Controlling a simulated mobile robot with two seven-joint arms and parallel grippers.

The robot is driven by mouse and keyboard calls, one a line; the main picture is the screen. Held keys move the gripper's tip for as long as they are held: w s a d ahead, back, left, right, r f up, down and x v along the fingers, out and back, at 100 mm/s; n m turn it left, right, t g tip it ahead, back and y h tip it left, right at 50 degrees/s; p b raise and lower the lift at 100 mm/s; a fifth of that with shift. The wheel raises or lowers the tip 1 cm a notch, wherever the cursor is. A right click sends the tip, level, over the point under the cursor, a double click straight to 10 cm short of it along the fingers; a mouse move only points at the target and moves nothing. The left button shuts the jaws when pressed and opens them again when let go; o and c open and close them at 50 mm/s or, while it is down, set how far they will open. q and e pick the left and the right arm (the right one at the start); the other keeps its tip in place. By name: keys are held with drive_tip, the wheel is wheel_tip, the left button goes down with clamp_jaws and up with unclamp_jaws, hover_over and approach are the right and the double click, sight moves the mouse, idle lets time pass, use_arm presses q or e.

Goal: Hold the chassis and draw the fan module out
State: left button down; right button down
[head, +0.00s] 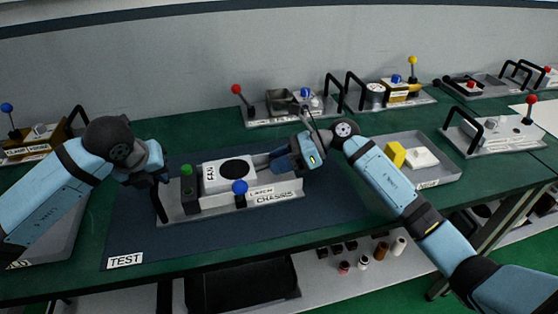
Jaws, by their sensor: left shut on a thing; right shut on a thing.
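The chassis (285,195) is a grey metal base labelled CHASSIS, lying on the dark mat. The white fan module (212,184), with a black round top and a FAN label, sits on the chassis between a green knob and a blue knob. My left gripper (157,184) is shut on the black handle at the chassis's left end; the fingers are partly hidden by the wrist. My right gripper (266,160) is shut on the right end of the fan module, and its grip is small and partly hidden in the view.
The TEST mat (330,200) has free room right of the chassis. A grey tray (445,180) with yellow and white blocks lies further right. A grey tray (50,235) lies under my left arm. Lever units (262,118) stand along the back.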

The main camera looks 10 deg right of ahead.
use_arm(q)
drive_tip(key=shift+a+f, duration=0.1)
drive_tip(key=shift+f, duration=0.25)
use_arm(e)
drive_tip(key=d, duration=0.7)
drive_tip(key=shift+w+d, duration=0.1)
drive_tip(key=shift+d, duration=0.35)
use_arm(q)
drive_tip(key=shift+a, duration=0.1)
use_arm(e)
drive_tip(key=c, duration=0.8)
unclamp_jaws()
use_arm(q)
drive_tip(key=shift+r, duration=0.1)
drive_tip(key=c, duration=1)
unclamp_jaws()
drive_tip(key=shift+w, duration=0.1)
drive_tip(key=shift+r, duration=0.1)
use_arm(e)
drive_tip(key=v, duration=1.2)
drive_tip(key=shift+r, duration=0.1)
